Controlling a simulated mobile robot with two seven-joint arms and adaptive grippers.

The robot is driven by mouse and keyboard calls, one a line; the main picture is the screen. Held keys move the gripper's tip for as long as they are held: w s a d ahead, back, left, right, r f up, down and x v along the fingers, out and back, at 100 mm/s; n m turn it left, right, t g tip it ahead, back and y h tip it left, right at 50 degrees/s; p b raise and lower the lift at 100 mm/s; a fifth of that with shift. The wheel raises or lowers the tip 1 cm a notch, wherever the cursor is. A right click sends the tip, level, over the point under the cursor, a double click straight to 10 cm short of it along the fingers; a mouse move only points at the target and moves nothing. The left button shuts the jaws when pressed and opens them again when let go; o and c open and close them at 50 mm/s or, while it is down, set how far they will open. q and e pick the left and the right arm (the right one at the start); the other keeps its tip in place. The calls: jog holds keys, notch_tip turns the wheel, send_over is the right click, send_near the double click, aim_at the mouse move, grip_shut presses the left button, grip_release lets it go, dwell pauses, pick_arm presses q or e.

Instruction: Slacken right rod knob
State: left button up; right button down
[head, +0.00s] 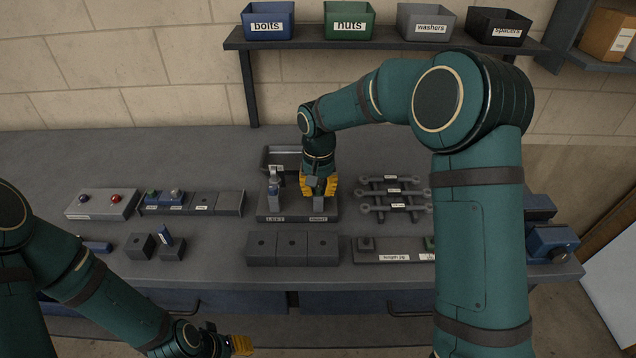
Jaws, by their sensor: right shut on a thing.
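The tube chassis (298,214) is a dark base on the bench with a label at the left and one at the right of its front edge.
Wrenches (393,193) lie on a rack close to the right. A row of dark blocks (292,248) stands in front of the chassis. A tray with a red and a blue knob (101,205) is at the left. Labelled bins (349,21) stand on the shelf above.

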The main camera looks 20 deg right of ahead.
aim_at(319, 188)
jog(key=n+p, duration=0.1)
jog(key=n, duration=0.3)
jog(key=shift+s+d+n+p, duration=0.1)
jog(key=shift+n+p, duration=0.2)
jog(key=shift+p, duration=0.1)
jog(key=shift+n+p, duration=0.65)
jog(key=shift+n, duration=1.25)
jog(key=shift+f, duration=0.1)
jog(key=c, duration=0.8)
grip_release()
notch_tip(319, 188, up, 12)
